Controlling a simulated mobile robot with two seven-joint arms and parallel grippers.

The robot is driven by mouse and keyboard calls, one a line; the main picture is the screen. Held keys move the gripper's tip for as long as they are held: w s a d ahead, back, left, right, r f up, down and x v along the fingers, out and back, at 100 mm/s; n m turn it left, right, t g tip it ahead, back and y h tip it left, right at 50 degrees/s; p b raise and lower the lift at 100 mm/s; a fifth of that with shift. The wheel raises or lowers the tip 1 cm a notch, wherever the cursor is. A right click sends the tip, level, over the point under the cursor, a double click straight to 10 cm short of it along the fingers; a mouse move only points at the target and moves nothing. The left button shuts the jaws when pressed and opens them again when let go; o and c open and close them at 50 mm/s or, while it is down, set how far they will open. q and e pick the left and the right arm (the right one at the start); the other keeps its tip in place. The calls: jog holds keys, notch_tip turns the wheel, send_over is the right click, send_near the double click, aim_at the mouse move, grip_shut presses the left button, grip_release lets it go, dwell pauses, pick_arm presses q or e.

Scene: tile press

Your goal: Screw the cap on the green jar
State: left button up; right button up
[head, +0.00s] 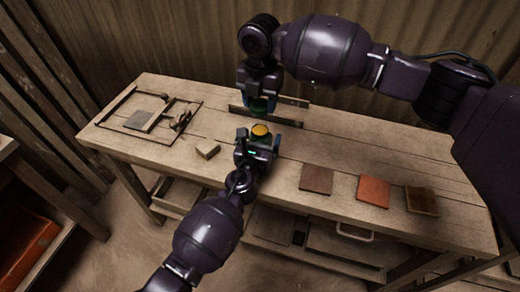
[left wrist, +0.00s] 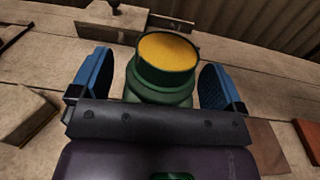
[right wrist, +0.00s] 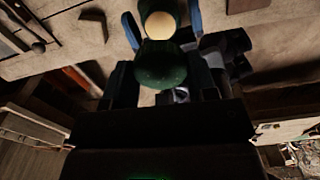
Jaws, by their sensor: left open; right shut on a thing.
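The green jar (head: 260,131) stands on the bench, open at the top with yellow contents showing. In the left wrist view the jar (left wrist: 165,85) is between the two blue fingers of my left gripper (head: 258,140), which is open with a gap on each side. My right gripper (head: 259,98) is shut on the dark green cap (right wrist: 160,65) behind the jar in the head view. In the right wrist view the cap appears apart from the jar (right wrist: 160,24) and overlaps its near edge. The cap is mostly hidden in the head view.
A small wooden block (head: 208,149) lies left of the jar. Brown (head: 317,180), orange (head: 373,191) and dark olive (head: 421,201) tiles lie to the right. A framed area with tools (head: 143,120) is at the left. A wooden rail (head: 286,122) runs behind the jar.

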aim_at(260, 130)
pick_arm(q)
jog(key=shift+w, duration=0.1)
jog(key=shift+c, duration=0.2)
jog(key=c, duration=1.3)
pick_arm(e)
jog(key=shift+f, duration=2.5)
jog(key=shift+f, duration=0.9)
jog(key=shift+f, duration=0.6)
pick_arm(q)
grip_shut()
pick_arm(e)
jog(key=m, duration=0.6)
